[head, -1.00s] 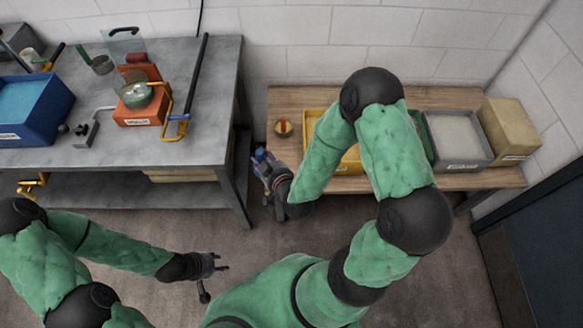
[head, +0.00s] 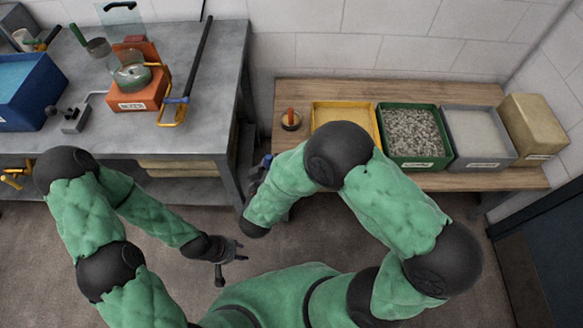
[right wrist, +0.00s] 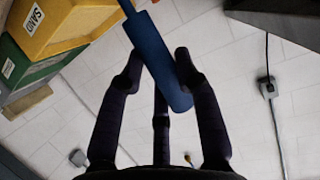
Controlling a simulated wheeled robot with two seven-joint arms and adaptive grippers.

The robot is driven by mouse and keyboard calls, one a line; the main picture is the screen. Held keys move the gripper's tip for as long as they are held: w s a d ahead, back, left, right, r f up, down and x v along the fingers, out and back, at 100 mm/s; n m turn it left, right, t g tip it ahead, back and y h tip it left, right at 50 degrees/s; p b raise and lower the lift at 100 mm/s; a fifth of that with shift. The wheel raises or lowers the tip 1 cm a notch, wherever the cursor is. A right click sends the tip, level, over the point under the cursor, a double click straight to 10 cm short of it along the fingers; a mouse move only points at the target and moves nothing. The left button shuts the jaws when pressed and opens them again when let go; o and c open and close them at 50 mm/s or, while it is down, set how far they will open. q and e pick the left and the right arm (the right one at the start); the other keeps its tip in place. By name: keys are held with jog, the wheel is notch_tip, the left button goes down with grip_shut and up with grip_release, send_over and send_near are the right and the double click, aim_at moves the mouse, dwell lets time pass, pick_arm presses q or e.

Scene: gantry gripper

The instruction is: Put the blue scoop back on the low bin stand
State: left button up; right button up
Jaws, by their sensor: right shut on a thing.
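The blue scoop shows in the right wrist view as a blue handle (right wrist: 158,62) running between the fingers of my right gripper (right wrist: 158,72), its upper end cut off by the frame. My right gripper is shut on this handle. In the head view the gripper (head: 262,170) is mostly hidden behind my right arm, with a bit of blue showing, in the gap between the grey workbench and the low bin stand (head: 292,90). The stand is a wooden table along the wall. My left gripper (head: 232,262) is open and empty above the floor.
On the stand are a round item with a red knob (head: 291,120), a yellow bin (head: 345,105), a green gravel bin (head: 417,163), a grey bin (head: 484,163) and a tan block (head: 533,127). The workbench (head: 215,75) holds a blue bin, orange box and tools.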

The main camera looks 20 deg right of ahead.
jog(key=shift+w+f, duration=0.1)
jog(key=shift+f, duration=0.1)
jog(key=w+d+f+b, duration=0.8)
jog(key=w+f+b, duration=0.1)
jog(key=f, duration=0.3)
jog(key=shift+x, duration=0.95)
jog(key=shift+a, duration=0.1)
jog(key=shift+f, duration=0.15)
jog(key=o, duration=1)
